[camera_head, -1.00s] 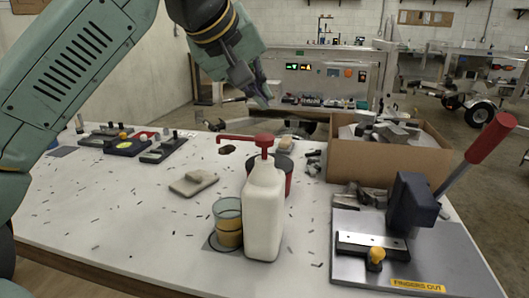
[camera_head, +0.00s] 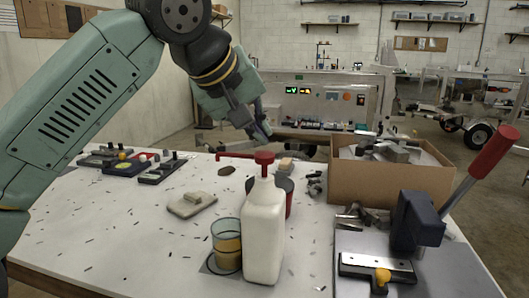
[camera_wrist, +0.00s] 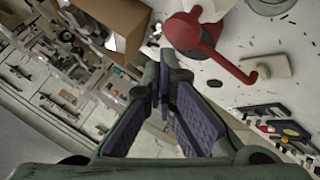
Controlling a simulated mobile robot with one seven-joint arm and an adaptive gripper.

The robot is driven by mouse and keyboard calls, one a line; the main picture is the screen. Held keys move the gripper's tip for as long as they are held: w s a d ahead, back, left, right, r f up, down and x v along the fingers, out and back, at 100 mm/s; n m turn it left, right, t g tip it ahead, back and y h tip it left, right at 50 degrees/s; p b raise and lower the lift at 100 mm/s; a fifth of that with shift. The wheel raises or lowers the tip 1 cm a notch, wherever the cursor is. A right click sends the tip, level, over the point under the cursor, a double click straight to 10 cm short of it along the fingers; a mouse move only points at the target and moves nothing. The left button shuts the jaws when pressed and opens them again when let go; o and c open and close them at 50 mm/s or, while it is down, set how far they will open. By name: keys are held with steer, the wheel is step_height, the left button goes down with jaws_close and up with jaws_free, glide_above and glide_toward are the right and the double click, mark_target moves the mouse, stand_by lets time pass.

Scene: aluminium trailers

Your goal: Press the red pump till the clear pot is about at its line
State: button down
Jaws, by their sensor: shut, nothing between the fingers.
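The white bottle (camera_head: 263,235) stands upright on the table, with the red pump (camera_head: 264,159) on top and its spout pointing left. The clear pot (camera_head: 226,228) stands left of the bottle, with amber liquid in its lower part. Its line cannot be told clearly from the liquid's edge. My gripper (camera_head: 263,136) is shut and empty, pointing down just above the pump head; a small gap seems to remain. In the wrist view the red pump (camera_wrist: 188,31) lies just beyond my fingertips (camera_wrist: 163,62), and the pot's rim is partly cut off at top right.
A dark red-sided container (camera_head: 286,188) stands right behind the bottle. A cardboard box (camera_head: 385,184) of metal parts is at the back right. A lever press (camera_head: 415,225) with a red handle stands at the right. A beige block (camera_head: 192,204) lies left on the littered table.

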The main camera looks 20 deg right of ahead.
mark_target(266, 151)
steer(key=shift+f, duration=0.1)
stand_by(0.7)
steer(key=shift+f, duration=0.35)
steer(key=shift+f+b, duration=0.8)
steer(key=shift+f, duration=0.3)
stand_by(0.9)
stand_by(0.4)
steer(key=shift+r+p, duration=1.45)
steer(key=shift+r, duration=0.1)
step_height(266, 151, up, 5)
steer(key=p, duration=0.5)
